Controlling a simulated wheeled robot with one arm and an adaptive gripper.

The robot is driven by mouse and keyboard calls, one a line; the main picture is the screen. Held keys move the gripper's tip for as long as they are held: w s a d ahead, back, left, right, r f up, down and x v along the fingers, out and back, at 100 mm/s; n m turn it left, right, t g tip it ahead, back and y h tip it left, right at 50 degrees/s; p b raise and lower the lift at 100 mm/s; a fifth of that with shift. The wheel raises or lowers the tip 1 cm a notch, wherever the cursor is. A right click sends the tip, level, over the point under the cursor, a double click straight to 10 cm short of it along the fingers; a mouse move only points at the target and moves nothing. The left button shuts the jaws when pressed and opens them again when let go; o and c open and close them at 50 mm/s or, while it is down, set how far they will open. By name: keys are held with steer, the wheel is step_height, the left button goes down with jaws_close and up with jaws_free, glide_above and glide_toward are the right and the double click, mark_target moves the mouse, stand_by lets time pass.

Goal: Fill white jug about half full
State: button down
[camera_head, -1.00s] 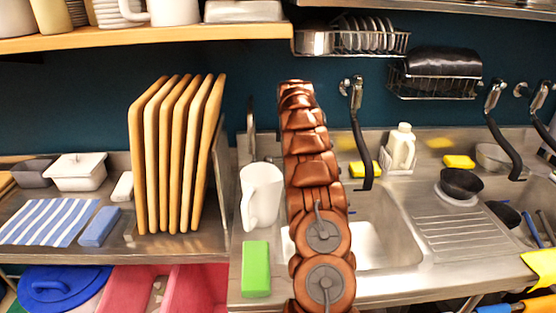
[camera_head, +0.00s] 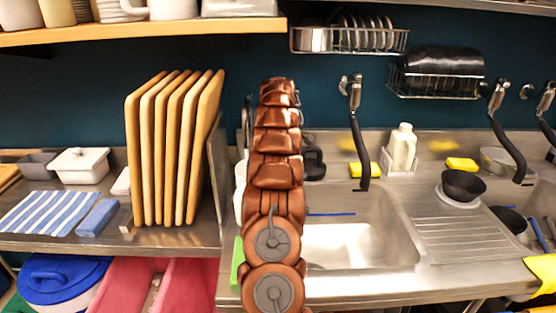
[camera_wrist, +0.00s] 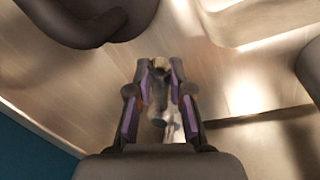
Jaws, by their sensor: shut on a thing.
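The white jug (camera_head: 240,195) stands on the counter left of the sink in the head view. My arm hides all but a thin strip of its left side. My gripper (camera_head: 314,160) is a dark shape behind the arm, at the back of the sink. In the wrist view my gripper (camera_wrist: 158,100) has its fingers close around a small grey piece (camera_wrist: 158,88), which looks like a tap lever. A dark curved part (camera_wrist: 100,22) is at the upper left there. The jug's inside is hidden, so its fill cannot be told.
The sink basin (camera_head: 350,245) lies right of my arm, with a black tap (camera_head: 357,140) above it. A green sponge (camera_head: 237,258) is partly hidden left of the arm. Upright wooden boards (camera_head: 170,150) stand left. A white bottle (camera_head: 402,148) stands behind the sink.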

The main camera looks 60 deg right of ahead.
steer(key=c, duration=1)
jaws_free()
steer(key=shift+c, duration=0.2)
steer(key=shift+r, duration=0.1)
step_height(320, 180, up, 7)
steer(key=a, duration=0.1)
steer(key=shift+a, duration=0.2)
steer(key=shift+r, duration=0.1)
